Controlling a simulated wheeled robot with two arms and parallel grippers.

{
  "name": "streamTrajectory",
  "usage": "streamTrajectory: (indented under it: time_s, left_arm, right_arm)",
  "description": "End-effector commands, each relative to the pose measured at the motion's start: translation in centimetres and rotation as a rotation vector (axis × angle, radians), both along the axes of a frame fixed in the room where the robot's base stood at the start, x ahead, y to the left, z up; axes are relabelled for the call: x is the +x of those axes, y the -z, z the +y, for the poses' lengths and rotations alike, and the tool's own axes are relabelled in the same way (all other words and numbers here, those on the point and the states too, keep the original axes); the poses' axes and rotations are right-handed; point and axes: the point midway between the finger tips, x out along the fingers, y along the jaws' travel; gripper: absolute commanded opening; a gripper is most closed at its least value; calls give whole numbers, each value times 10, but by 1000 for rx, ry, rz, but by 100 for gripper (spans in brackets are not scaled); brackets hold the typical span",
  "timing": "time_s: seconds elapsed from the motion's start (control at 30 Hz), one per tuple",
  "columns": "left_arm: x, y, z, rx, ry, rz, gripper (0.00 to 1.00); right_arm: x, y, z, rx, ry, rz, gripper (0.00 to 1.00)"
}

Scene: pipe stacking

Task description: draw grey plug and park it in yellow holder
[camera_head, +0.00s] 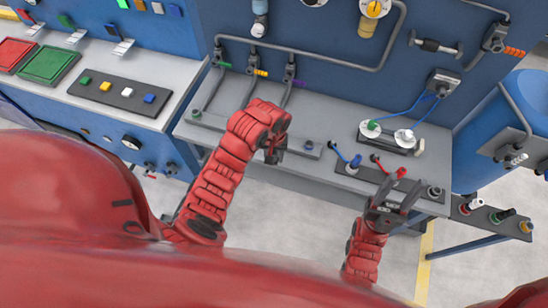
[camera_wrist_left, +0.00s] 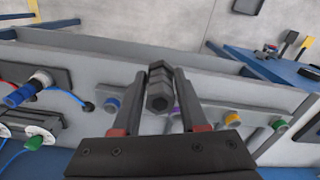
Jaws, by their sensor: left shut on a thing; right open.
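My left gripper (camera_head: 273,155) is shut on the grey plug, which is mostly hidden in the head view. In the left wrist view the grey plug (camera_wrist_left: 160,88), a dark hexagonal piece, sits between the fingers of the left gripper (camera_wrist_left: 160,78). The yellow holder (camera_wrist_left: 232,118) is in the strip beyond, right of the plug, between a purple holder (camera_wrist_left: 175,112) and a green holder (camera_wrist_left: 280,124). The arm hides it in the head view. My right gripper (camera_head: 400,189) is open near the bench's front right.
A blue holder (camera_wrist_left: 111,106) is left of the plug. A dark block with blue and red plugs (camera_head: 355,163) and a plate with cabled white and green connectors (camera_head: 390,135) are on the grey bench (camera_head: 325,115). Pipes run along the blue back panel (camera_head: 320,30).

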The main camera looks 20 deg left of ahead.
Motion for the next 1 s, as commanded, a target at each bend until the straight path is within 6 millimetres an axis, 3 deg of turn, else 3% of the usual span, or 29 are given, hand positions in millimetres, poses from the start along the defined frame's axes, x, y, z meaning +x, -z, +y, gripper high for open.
streamTrajectory:
  time_s: [0.63,1.0]
  left_arm:
    - [0,-58,0,2,2,0,0]
    - [-1,-65,-1,0,1,3,0]
  right_arm:
    - [0,-2,0,0,0,0,50]
    - [0,-2,0,0,0,0,50]
